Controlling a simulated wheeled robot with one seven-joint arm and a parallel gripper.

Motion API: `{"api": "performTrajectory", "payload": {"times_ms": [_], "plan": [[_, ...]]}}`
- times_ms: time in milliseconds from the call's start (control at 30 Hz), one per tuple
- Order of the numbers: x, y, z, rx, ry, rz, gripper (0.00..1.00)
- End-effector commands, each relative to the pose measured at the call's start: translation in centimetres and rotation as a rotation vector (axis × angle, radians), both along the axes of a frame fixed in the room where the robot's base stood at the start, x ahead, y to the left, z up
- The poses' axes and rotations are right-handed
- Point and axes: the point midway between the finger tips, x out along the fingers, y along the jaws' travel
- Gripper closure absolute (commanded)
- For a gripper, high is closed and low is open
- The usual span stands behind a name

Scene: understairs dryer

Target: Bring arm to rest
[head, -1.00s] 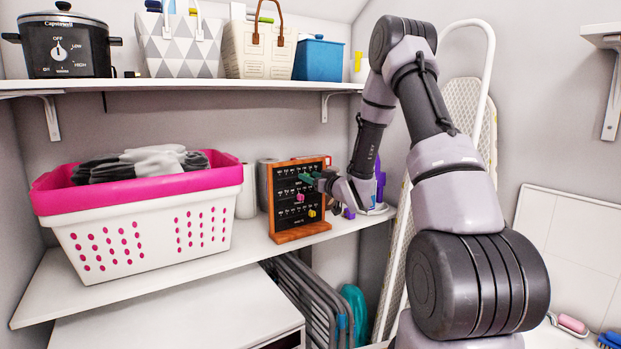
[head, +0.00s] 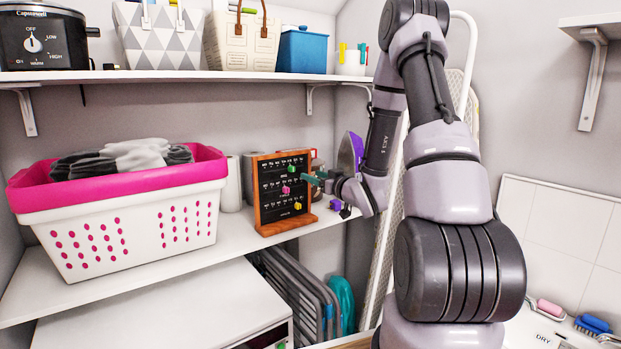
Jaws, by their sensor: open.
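My gripper (head: 317,181), with teal fingertips, is open at the right edge of a wood-framed black board (head: 285,188) on the middle shelf. The arm comes down from the upper right and bends in toward the board. The board stands upright with rows of small hooks and white marks. A green piece (head: 291,168), a pink piece (head: 286,190) and a yellow piece (head: 297,206) are on its face. Nothing shows held between the fingertips, though they are small in the picture.
A pink-rimmed white laundry basket (head: 130,225) stands left of the board on the shelf (head: 200,262). A purple iron (head: 348,155) and a small purple piece (head: 336,205) are close to my gripper. The upper shelf (head: 200,76) hangs above.

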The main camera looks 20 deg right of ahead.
Motion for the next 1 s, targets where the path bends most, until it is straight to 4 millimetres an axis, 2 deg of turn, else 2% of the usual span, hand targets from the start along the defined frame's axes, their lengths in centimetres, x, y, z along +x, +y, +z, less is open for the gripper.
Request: {"api": "performTrajectory", "payload": {"times_ms": [167,267,433,567,767,867,1000], "plan": [[0.1,0.0,0.2,-0.002,0.004,-0.005,0.45],[0.3,-0.4,1.1,-0.017,0.031,-0.030,0.45],[0.4,-1.6,4.7,-0.056,0.148,-0.137,0.45],[-1.1,-2.6,7.8,-0.064,0.263,-0.236,0.45],[-6.0,-3.1,12.0,-0.028,0.446,-0.360,0.45],[-9.5,-2.7,13.7,0.011,0.542,-0.401,0.45],[-15.3,-1.4,15.6,0.087,0.680,-0.428,0.45]]}}
